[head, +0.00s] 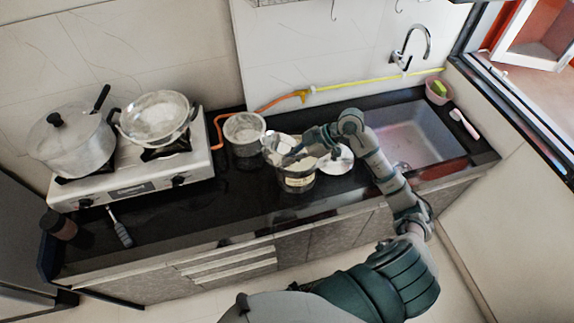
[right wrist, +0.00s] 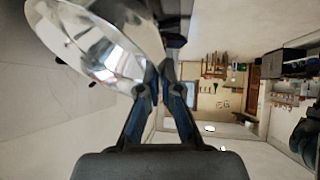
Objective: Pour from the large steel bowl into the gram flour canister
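My right gripper (head: 298,150) is shut on the rim of a shiny steel bowl (head: 272,146). The bowl is tilted over the canister (head: 297,183), a round container with a pale label on its front. Pale material shows around the canister's mouth, but I cannot tell whether it is in the bowl or the canister. In the right wrist view the bowl (right wrist: 95,45) fills the upper left, its rim between the fingertips (right wrist: 160,72). My left gripper is not in view.
A steel pot (head: 245,138) stands just left of the canister, and a round shiny lid or plate (head: 338,161) lies to its right. The stove (head: 130,180) carries a lidded pot (head: 72,145) and a two-handled pan (head: 155,117). The sink (head: 410,138) is at the right.

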